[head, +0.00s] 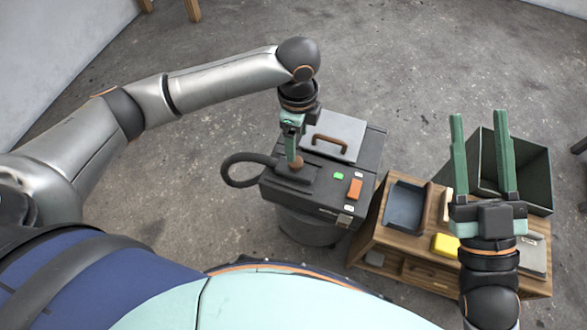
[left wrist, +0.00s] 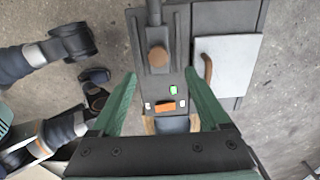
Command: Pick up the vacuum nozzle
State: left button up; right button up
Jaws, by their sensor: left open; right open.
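The vacuum nozzle (head: 311,178) is a flat dark piece with a round brown knob, lying on top of a dark box-shaped machine (head: 330,205); a black hose loops out to its left. It also shows in the left wrist view (left wrist: 158,68), above the fingertips in the picture. My left gripper (head: 292,148) points down over the knob and partly hides it in the head view. In the left wrist view its fingers (left wrist: 163,85) are spread wide with nothing between them gripped. My right gripper (head: 479,114) is open and empty, over the wooden bench and dark bin.
The machine carries a grey lid with a brown handle (head: 329,142), a green button (head: 338,176) and an orange switch (head: 355,189). To the right, a wooden bench (head: 395,243) holds a blue-grey tray (head: 404,206) and a yellow block (head: 445,244). A dark open bin (head: 535,178) stands behind.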

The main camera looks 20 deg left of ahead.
aim_at(297, 160)
pick_arm(q)
notch_tip(297, 160, down, 3)
jog(key=shift+b, duration=0.4)
jog(key=shift+f, duration=0.2)
notch_tip(297, 160, down, 5)
jog(key=b, duration=0.2)
jog(key=shift+s+a+b, duration=0.15)
jog(key=shift+b, duration=0.25)
jog(key=shift+r, duration=0.15)
pick_arm(e)
jog(key=s+a+r+n+y, duration=0.1)
jog(key=s+r+n+y, duration=0.2)
jog(key=s+n+y, duration=0.1)
jog(key=shift+s+r+t+y, duration=0.3)
jog(key=shift+s+r+y, duration=0.1)
jog(key=shift+y, duration=0.5)
pick_arm(q)
grip_shut()
